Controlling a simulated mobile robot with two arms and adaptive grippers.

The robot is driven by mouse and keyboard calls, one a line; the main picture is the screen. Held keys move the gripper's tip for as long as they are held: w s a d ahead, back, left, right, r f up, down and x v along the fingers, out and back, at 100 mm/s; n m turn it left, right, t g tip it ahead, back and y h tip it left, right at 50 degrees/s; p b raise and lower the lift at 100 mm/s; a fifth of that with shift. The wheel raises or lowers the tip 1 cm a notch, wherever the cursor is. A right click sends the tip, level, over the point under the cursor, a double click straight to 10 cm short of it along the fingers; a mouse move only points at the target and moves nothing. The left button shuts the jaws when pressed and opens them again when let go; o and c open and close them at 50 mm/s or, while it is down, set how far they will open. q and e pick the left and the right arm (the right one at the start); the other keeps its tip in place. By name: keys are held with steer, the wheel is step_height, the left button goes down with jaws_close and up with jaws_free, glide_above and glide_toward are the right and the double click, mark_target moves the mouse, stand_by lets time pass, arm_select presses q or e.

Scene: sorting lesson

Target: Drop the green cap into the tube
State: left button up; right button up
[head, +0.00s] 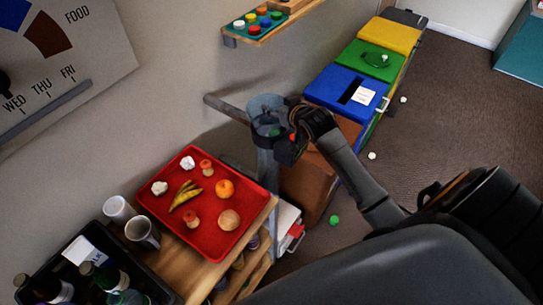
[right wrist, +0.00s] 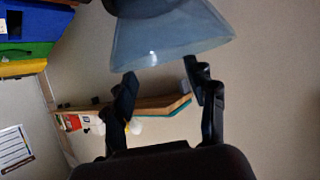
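The clear tube (head: 266,165) stands upright by the wall, with a wide see-through funnel mouth (head: 266,104) on top. The funnel also shows large in the right wrist view (right wrist: 170,40), just beyond my fingertips. My right gripper (head: 284,130) is at the tube's upper end, beside the funnel. In the right wrist view its two fingers stand apart with nothing seen between them. A small green round piece (head: 334,220), possibly the green cap, lies on the floor right of the tube. My left gripper is out of view.
A red tray (head: 231,243) with toy food sits on a wooden cart at left. Blue (head: 325,84), green (head: 350,61) and yellow (head: 388,36) bins line the wall. A wall shelf (head: 268,36) holds several coloured caps. Small white pieces lie on the open floor.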

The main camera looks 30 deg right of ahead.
steer(key=v, duration=1.2)
stand_by(0.3)
